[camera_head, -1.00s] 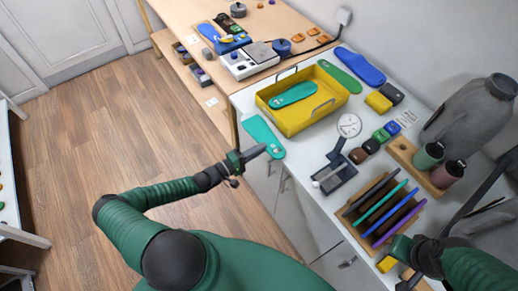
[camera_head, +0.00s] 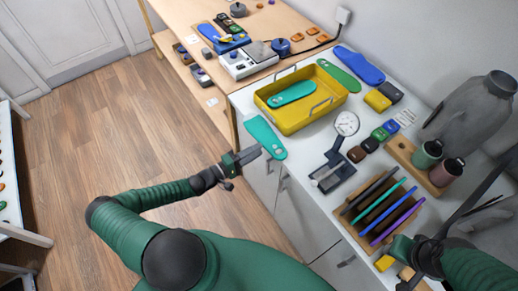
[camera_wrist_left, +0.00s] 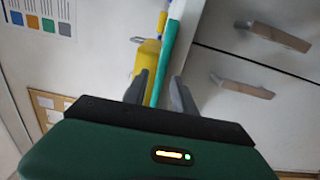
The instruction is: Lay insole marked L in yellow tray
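A teal insole (camera_head: 263,135) lies at the counter's front-left edge, its near end reaching the edge; its small pale mark cannot be read. The yellow tray (camera_head: 315,119) stands behind it with another teal insole (camera_head: 291,93) inside. My left gripper (camera_head: 249,156) is just left of the near end of the edge insole. In the left wrist view my left gripper (camera_wrist_left: 160,95) has its fingers apart, with the insole (camera_wrist_left: 164,58) edge-on ahead of the gap and the tray (camera_wrist_left: 145,58) beyond. My right gripper (camera_head: 408,272) is at the lower right, its fingers unclear.
Blue (camera_head: 358,66) and green (camera_head: 338,75) insoles lie behind the tray. A dial gauge (camera_head: 346,124) and a rack (camera_head: 379,215) of coloured sheets stand to the right. A grey jug (camera_head: 475,112) is at the far right. Drawer handles (camera_wrist_left: 241,86) show below the counter.

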